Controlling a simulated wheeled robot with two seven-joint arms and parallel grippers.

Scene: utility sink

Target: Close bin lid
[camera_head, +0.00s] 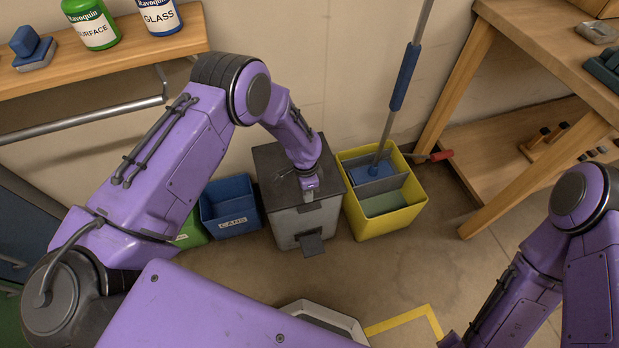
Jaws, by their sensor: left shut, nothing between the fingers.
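The bin (290,222) is a grey box with a darker lid (270,165) and a pedal (312,244) low at its front. It stands on the floor against the wall. The lid looks flat over the top of the bin; I see no clear gap, but my arm covers part of it. My left gripper (309,190) is shut and empty. It points down at the front part of the lid and looks to be touching or just above it. My right arm comes in at the lower right, and its gripper is out of view.
A blue bin marked CANS (232,222) and part of a green bin (190,236) stand left of the bin. A yellow bucket (385,222) with a mop (405,78) stands close on its right. A wooden shelf (130,52) with bottles is upper left; a wooden bench (535,28) is right.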

